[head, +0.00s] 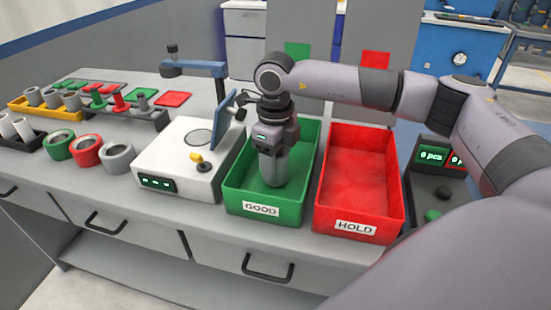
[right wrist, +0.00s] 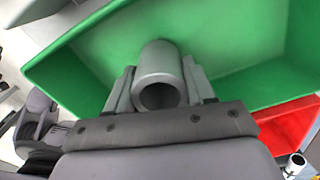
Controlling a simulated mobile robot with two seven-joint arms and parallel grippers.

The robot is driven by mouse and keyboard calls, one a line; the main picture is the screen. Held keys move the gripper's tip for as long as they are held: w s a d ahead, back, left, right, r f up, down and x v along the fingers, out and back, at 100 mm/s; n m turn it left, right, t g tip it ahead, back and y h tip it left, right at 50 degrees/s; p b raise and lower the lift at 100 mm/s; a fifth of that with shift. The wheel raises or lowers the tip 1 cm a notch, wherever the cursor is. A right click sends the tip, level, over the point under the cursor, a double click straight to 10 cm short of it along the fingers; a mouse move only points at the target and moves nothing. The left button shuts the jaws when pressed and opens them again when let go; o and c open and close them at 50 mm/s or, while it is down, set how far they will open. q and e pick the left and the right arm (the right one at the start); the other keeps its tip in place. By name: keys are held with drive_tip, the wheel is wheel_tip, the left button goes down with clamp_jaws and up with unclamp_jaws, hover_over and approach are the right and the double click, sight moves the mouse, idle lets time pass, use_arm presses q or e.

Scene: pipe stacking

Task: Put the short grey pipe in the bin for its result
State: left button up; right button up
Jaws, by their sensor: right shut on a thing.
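The short grey pipe (right wrist: 158,75) is between the fingers of my right gripper (right wrist: 160,90), its open end toward the wrist camera. In the head view my right gripper (head: 277,165) points down inside the green bin marked GOOD (head: 235,200). The gripper is shut on the pipe, over the bin's inside; I cannot tell whether the pipe touches the floor. The red bin marked HOLD (head: 395,200) stands to the right and looks empty. My left gripper is not in view.
A white test device (head: 170,170) with a tilted blue screen (head: 222,110) stands close left of the green bin. Pipe rings, including a grey ring (head: 117,157), and racks fill the left of the bench. A black counter box (head: 432,175) is right of the red bin.

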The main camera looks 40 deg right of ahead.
drive_tip(key=shift+f, duration=0.1)
idle(0.4)
drive_tip(key=o, duration=1.3)
wheel_tip(320, 180, up, 7)
drive_tip(key=shift+r, duration=0.1)
